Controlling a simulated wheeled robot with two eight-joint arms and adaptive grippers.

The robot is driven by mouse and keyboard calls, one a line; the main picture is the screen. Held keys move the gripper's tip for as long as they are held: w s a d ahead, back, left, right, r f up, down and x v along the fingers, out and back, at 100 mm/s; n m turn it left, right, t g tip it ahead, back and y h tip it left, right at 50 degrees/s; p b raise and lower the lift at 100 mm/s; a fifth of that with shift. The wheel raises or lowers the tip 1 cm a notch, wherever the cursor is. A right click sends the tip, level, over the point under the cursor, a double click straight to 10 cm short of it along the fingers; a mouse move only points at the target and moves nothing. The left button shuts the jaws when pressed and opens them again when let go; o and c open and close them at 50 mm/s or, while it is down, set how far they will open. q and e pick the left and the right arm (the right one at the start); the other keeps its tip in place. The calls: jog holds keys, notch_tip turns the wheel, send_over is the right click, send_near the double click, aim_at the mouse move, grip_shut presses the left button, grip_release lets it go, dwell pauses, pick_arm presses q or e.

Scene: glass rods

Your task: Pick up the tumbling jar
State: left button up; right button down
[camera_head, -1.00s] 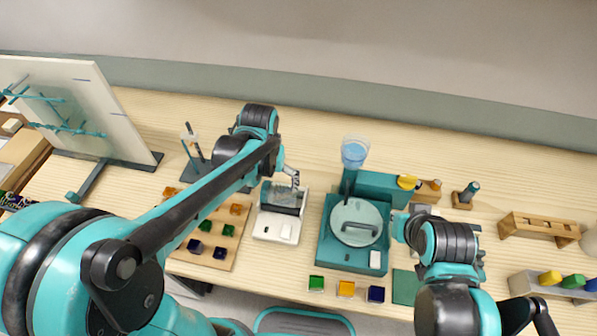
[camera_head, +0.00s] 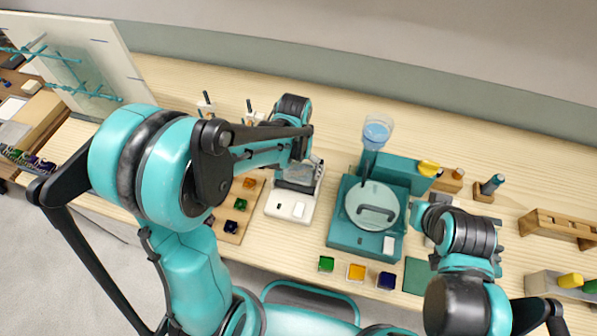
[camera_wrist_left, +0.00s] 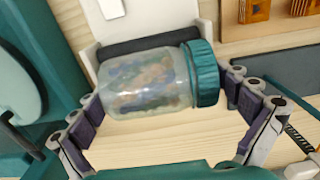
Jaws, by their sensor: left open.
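The tumbling jar (camera_wrist_left: 150,80) is clear, with a teal ridged lid (camera_wrist_left: 203,72) and blurry brownish contents. It lies on its side against a dark roller of the white tumbler base (camera_head: 275,207). In the head view the jar (camera_head: 297,177) is partly covered by my left arm. My left gripper (camera_wrist_left: 168,118) is open in the left wrist view, one finger beyond the jar's bottom end and the other beyond its lid. The jar appears between the fingers; contact is not visible. My right wrist (camera_head: 465,235) is beside the teal machine; its fingers are not clear.
A teal machine (camera_head: 340,235) with a round lid stands right of the tumbler, a blue funnel (camera_head: 377,132) behind it. A wooden board (camera_head: 228,228) with coloured pieces is to the left. Small coloured blocks (camera_head: 356,272) line the front edge. A white panel (camera_head: 95,60) stands far left.

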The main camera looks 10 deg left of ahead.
pick_arm(q)
jog(key=shift+r, duration=0.1)
jog(key=c, duration=1.3)
